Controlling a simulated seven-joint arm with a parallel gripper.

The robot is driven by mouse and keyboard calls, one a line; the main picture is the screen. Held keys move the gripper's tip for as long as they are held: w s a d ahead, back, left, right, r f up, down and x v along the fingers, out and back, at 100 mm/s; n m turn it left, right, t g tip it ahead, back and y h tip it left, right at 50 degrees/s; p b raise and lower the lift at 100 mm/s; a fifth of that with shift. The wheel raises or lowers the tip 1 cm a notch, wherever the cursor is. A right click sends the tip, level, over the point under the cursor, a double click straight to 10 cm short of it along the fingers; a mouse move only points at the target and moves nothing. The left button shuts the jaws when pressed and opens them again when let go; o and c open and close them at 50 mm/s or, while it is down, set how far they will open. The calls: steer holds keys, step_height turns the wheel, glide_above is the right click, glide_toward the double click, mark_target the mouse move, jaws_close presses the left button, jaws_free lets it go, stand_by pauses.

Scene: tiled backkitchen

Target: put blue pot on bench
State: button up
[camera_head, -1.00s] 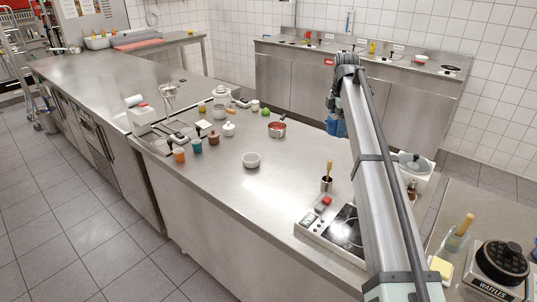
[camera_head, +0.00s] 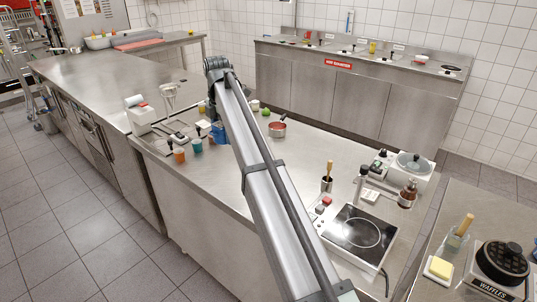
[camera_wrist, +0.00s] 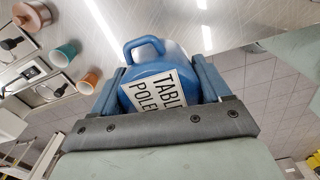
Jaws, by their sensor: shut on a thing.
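The blue pot (camera_wrist: 150,62) has a loop handle on its upper left side and a white label with black letters. My gripper (camera_wrist: 158,85) is shut on it, with one blue finger on each side of the pot.
A teal cup (camera_head: 195,146) and an orange cup (camera_head: 179,155) stand left of my gripper. A red pan (camera_head: 277,129) is to its right. A hot plate (camera_head: 358,231) and a scale-like appliance (camera_head: 411,170) stand farther right.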

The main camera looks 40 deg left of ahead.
mark_target(221, 139)
steer(key=shift+s+a+f, duration=0.1)
steer(key=shift+s+a, duration=0.3)
steer(key=shift+s, duration=0.3)
step_height(221, 139, down, 4)
steer(key=shift+w+d+r, duration=0.1)
steer(key=shift+w+r, duration=0.05)
steer(key=shift+f, duration=5.55)
steer(key=shift+f, duration=0.1)
steer(key=o, duration=1.2)
steer(key=shift+o, duration=0.2)
step_height(221, 139, up, 12)
steer(key=shift+r, duration=0.15)
steer(key=shift+w, duration=0.1)
